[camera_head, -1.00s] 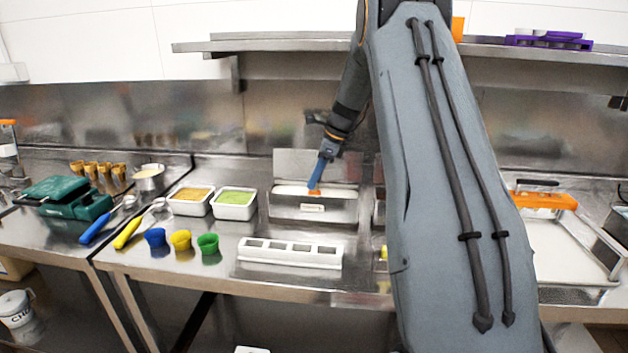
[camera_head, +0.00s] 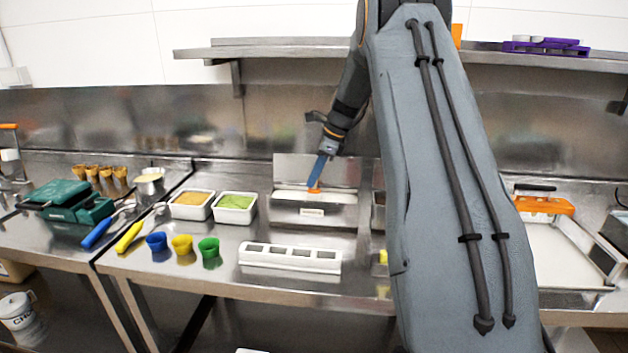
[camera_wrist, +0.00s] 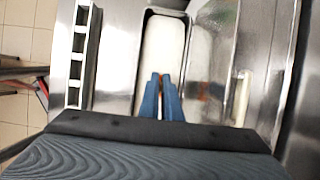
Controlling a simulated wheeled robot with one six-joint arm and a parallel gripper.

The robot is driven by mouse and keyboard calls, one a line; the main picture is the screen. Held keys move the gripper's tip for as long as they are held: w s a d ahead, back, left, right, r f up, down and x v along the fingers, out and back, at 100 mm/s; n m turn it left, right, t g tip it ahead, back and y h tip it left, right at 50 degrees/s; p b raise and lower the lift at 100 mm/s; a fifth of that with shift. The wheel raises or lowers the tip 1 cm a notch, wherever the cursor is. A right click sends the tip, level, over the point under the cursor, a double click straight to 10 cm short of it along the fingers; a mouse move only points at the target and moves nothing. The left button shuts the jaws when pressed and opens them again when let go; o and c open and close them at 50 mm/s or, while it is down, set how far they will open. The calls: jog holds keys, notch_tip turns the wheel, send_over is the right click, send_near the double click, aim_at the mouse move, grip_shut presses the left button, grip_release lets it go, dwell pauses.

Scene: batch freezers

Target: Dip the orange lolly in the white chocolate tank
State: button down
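My gripper (camera_head: 317,182) points down over the steel tank (camera_head: 312,213), which has a raised lid behind it and holds white chocolate (camera_head: 345,197). In the wrist view, the blue fingers (camera_wrist: 161,98) are close together with a thin brownish-orange strip between them. A small orange lolly (camera_head: 314,190) shows right at the fingertips in the head view, at the white surface. I cannot tell whether its lower end is in the chocolate. The white chocolate fills a long rounded opening (camera_wrist: 163,45) in the wrist view.
A white slotted holder (camera_head: 290,258) stands in front of the tank. Blue, yellow and green cups (camera_head: 182,246) and two white tubs of toppings (camera_head: 235,207) are to the left. A shelf (camera_head: 280,50) runs above. My arm hides the counter at right of centre.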

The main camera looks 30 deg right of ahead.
jog(key=shift+r+p, duration=1.55)
jog(key=shift+r, duration=1.15)
jog(key=shift+r, duration=0.1)
jog(key=shift+r+p, duration=1.2)
jog(key=shift+r, duration=1.25)
jog(key=shift+f, duration=0.1)
